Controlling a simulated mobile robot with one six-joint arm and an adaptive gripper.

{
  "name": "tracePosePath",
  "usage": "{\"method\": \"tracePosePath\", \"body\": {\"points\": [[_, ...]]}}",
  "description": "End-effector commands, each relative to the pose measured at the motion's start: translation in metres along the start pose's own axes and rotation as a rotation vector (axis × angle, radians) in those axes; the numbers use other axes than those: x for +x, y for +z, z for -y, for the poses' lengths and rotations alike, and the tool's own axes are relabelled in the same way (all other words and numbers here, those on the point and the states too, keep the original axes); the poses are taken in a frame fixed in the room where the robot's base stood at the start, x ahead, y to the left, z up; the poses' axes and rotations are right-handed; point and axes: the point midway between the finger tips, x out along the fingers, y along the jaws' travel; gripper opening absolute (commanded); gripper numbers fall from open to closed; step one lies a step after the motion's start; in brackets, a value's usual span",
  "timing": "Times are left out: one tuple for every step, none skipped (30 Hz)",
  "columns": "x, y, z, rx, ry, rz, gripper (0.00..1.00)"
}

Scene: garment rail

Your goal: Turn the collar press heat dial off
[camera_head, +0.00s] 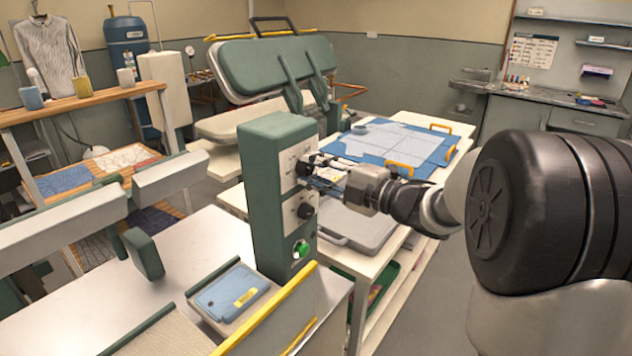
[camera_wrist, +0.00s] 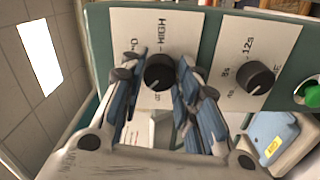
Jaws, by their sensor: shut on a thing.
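The collar press control box is a tall green column (camera_head: 262,190) with pale dial plates on its front. In the wrist view the heat dial (camera_wrist: 159,72) is a round black knob on the upper plate. "HIGH" is readable on that plate, and its other labels are partly hidden. My gripper (camera_head: 309,169) reaches the upper dial from the right. In the wrist view its blue-padded fingers (camera_wrist: 157,77) lie on either side of the knob, shut on it. I cannot tell for certain which mark the knob points at.
A second black dial (camera_wrist: 255,78), marked in seconds, is on the lower plate. A green button (camera_head: 301,249) sits below it. A yellow bar (camera_head: 268,312) runs beside the base. A table with blue cloth (camera_head: 392,143) stands behind my gripper.

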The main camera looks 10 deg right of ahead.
Motion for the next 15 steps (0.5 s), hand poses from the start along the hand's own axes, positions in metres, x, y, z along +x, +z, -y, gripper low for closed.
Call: {"method": "tracePosePath", "body": {"points": [[0.0000,0.0003,0.0003,-0.046,0.001,0.000,0.06],[0.0000,0.0002,0.0000,-0.074,0.001,0.000,0.06],[0.0000,0.0002,-0.0003,-0.112,0.000,0.000,0.06],[0.0000,0.0001,-0.0005,-0.140,0.000,0.000,0.06],[0.0000,0.0001,-0.0007,-0.168,0.000,0.000,0.06],[0.0000,0.0000,-0.0009,-0.206,0.000,0.000,0.06],[0.0000,0.0000,-0.0011,-0.234,0.000,0.000,0.06],[0.0000,0.0000,-0.0012,-0.262,0.000,0.000,0.06],[0.0000,-0.0001,-0.0013,-0.299,0.000,0.000,0.06],[0.0000,-0.0001,-0.0014,-0.325,0.000,0.000,0.06],[0.0000,-0.0001,-0.0015,-0.351,0.000,0.000,0.06],[0.0000,-0.0002,-0.0016,-0.386,0.000,0.000,0.06],[0.0000,-0.0002,-0.0017,-0.410,0.000,0.000,0.06],[0.0000,-0.0002,-0.0017,-0.435,0.000,0.000,0.06],[0.0000,-0.0002,-0.0018,-0.466,0.000,0.000,0.06]]}}
